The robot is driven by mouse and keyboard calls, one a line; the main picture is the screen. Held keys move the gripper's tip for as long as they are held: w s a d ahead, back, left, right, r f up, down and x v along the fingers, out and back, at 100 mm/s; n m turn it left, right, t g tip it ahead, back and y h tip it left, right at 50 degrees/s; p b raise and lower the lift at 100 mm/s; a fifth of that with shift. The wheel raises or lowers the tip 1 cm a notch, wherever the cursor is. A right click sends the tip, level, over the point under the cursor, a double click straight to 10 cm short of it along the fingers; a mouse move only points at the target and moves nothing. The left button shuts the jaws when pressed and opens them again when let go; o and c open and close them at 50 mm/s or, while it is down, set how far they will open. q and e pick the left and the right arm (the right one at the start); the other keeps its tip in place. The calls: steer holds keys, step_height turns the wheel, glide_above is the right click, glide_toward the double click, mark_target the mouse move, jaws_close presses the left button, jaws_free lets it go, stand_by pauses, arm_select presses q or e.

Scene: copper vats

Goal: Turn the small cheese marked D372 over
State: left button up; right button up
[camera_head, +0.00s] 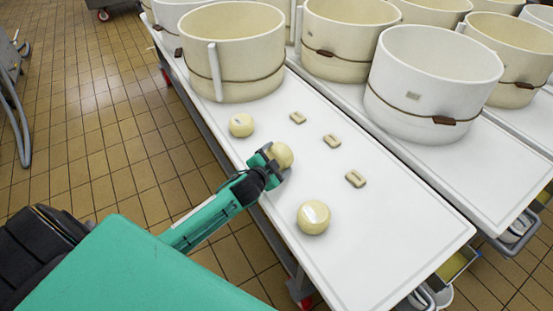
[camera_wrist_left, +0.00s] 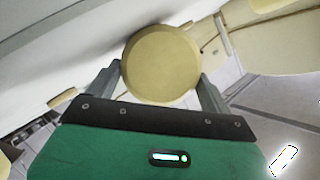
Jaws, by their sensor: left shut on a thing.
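My left gripper (camera_head: 270,160) is shut on a small pale yellow cheese (camera_head: 282,154) at the table's left side. In the left wrist view the same cheese (camera_wrist_left: 161,63) sits between the two fingers, its round flat face toward the camera. No mark shows on the visible part. Two more small cheeses are on the white table: one (camera_head: 241,125) behind the gripper and one (camera_head: 313,217) in front of it, both with a pale label on top. I cannot read any label, so I cannot tell which is D372. My right gripper is not in view.
Three small beige tags (camera_head: 332,141) lie in a row on the white table (camera_head: 385,235), right of the cheeses. Large cream vats (camera_head: 233,50) stand at the back, and a white vat (camera_head: 433,85) stands at right. The table's near end is clear.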

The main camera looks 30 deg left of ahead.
arm_select(q)
steer(key=o, duration=1.3)
steer(key=p+v, duration=0.2)
steer(key=v, duration=1.2)
steer(key=shift+w, duration=0.1)
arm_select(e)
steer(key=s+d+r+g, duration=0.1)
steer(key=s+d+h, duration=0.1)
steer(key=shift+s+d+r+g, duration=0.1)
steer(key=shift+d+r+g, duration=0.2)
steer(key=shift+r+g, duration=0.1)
